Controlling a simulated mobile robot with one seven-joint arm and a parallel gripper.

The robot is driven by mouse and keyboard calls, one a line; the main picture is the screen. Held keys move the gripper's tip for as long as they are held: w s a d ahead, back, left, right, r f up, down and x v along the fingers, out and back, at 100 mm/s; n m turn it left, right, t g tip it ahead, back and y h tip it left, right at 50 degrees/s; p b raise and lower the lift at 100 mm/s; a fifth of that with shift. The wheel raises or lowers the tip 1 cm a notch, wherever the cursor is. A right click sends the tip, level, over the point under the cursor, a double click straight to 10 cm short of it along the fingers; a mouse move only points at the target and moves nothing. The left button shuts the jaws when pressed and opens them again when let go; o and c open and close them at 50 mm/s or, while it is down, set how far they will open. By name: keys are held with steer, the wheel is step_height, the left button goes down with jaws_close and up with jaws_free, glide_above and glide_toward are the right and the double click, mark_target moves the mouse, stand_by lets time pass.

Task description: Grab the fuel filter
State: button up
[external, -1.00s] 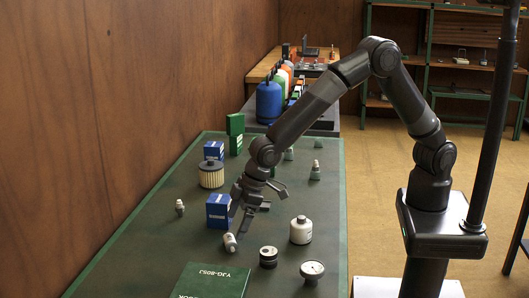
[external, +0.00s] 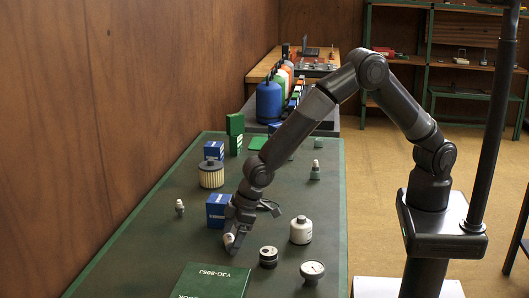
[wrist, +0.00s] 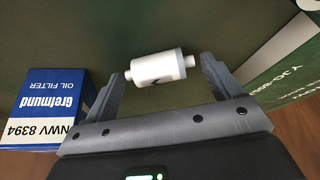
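The fuel filter, a small white cylinder with grey end caps and narrow nozzles (wrist: 158,68), lies on its side on the green table. In the wrist view it sits between the spread fingertips of my gripper (wrist: 158,78), a little beyond them, with space on both sides. In the external view the filter (external: 229,239) is partly hidden by my gripper (external: 236,236), which is low over the table. My gripper is open.
A blue and white oil filter box (wrist: 42,108) stands close to the left finger. A green box or book (external: 210,281) lies near the front.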

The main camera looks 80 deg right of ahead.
steer(key=c, duration=0.7)
steer(key=shift+r, duration=0.15)
steer(key=shift+c, duration=0.2)
